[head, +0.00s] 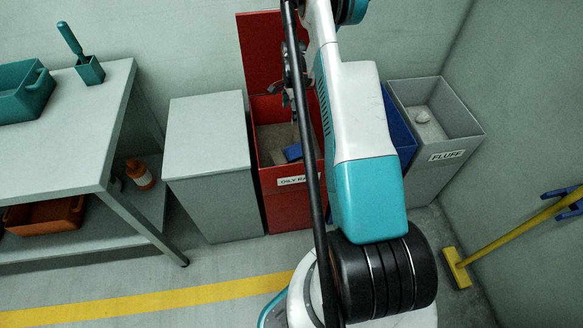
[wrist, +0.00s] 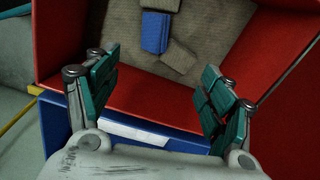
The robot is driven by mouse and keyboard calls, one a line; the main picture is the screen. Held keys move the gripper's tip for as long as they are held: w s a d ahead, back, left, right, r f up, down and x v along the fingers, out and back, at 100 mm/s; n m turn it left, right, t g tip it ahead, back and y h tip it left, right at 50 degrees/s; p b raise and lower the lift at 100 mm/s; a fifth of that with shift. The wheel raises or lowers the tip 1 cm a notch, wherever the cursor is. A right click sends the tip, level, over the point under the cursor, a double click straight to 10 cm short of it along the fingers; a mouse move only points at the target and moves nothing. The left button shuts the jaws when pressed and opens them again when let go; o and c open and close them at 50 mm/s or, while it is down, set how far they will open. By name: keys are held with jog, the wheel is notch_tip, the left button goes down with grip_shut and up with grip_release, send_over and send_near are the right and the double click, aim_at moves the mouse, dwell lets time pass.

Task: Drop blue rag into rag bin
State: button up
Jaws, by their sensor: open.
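The blue rag (head: 292,152) lies inside the open red bin (head: 276,208), whose partly covered label begins "OILY RA". In the wrist view the blue rag (wrist: 156,32) looks folded and rests on a grey-brown bottom beside tan pieces of cloth or card. My gripper (wrist: 160,76) is open, with its teal-padded fingers spread wide and nothing between them. It is over the near edge of the red bin, apart from the rag. In the head view my arm hides part of the bin.
A closed grey bin (head: 209,165) stands left of the red one. A blue bin (head: 399,128), mostly behind my arm, and a grey bin labelled "FLUFF" (head: 440,168) stand right. A workbench (head: 60,155) is at left. A yellow-handled broom (head: 510,240) leans at right.

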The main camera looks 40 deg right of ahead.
notch_tip(320, 180, up, 12)
jog(key=shift+f, duration=0.2)
dwell(0.4)
